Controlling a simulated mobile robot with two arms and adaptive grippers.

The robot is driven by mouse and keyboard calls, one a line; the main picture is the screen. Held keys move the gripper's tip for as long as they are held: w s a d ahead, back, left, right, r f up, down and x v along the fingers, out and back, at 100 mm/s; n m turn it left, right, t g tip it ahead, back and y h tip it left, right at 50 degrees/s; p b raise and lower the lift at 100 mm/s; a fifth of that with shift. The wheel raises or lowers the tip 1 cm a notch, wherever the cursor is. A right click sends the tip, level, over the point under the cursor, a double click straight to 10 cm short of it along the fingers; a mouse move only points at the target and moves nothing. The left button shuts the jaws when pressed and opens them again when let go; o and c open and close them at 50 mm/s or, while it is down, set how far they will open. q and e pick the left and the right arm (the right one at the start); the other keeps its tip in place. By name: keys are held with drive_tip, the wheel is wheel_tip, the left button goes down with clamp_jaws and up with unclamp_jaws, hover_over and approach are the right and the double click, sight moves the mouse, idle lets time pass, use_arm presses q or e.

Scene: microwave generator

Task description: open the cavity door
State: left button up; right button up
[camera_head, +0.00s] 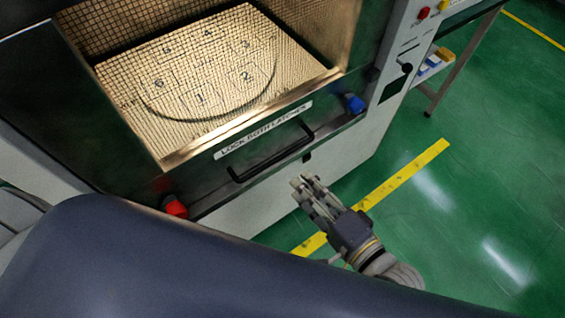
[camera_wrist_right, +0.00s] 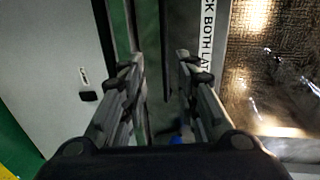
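The cavity door (camera_head: 203,174) has a dark frame, a large window and a white "LOCK BOTH LATCHES" label (camera_head: 262,130). It looks shut. Its black bar handle (camera_head: 271,158) runs along the lower frame. A red latch (camera_head: 175,208) is at the lower left corner and a blue latch (camera_head: 353,103) at the lower right. My right gripper (camera_head: 305,183) is in front of the handle's right end. In the right wrist view, its fingers (camera_wrist_right: 160,65) are apart, with a dark bar, seemingly the handle, showing between them; contact cannot be told. My left gripper is out of view.
Behind the window lies a gridded plate (camera_head: 205,85) with numbered spots. A control panel (camera_head: 410,45) with a red button is to the right. A table (camera_head: 465,65) with small items stands farther right. Green floor (camera_head: 450,215) with a yellow line is free at right.

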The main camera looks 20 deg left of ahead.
sight(277, 159)
drive_tip(key=x, duration=1)
drive_tip(key=shift+w+a+r+p, duration=0.15)
drive_tip(key=shift+a+r+p, duration=0.15)
drive_tip(key=shift+a+p, duration=0.1)
clamp_jaws()
